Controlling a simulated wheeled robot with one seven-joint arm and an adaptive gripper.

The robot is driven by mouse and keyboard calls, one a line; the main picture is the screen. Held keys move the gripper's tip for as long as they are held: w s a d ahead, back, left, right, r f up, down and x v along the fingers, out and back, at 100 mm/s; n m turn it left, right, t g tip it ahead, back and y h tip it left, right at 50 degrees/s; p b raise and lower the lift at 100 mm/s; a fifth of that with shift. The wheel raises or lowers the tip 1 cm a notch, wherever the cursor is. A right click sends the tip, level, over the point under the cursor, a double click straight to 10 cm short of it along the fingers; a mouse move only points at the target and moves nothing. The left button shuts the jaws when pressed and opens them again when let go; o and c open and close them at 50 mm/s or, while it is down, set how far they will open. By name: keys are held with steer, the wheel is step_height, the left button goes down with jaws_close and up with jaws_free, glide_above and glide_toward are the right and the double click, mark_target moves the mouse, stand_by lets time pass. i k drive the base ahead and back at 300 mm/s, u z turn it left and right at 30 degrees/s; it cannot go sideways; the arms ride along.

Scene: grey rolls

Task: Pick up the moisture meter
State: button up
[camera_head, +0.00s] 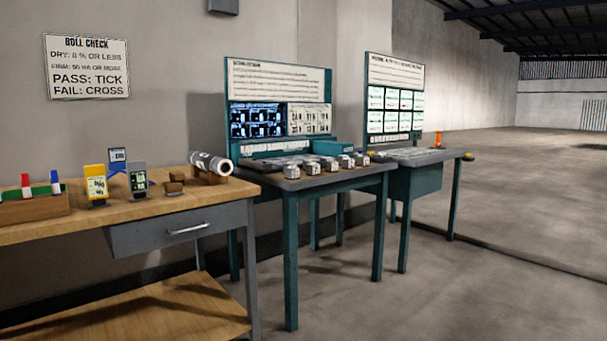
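Two upright handheld instruments stand on the wooden workbench (55,231) at the left. My gripper is not in view.
A brown rack (30,206) with red, green, white and blue items stands left of the devices. A small blue stand (117,158) is behind them. A drawer (182,228) is under the benchtop. Teal benches (292,310) stand to the right; the floor there is clear.

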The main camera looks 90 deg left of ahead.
mark_target(97, 187)
steer(key=u, duration=3.95)
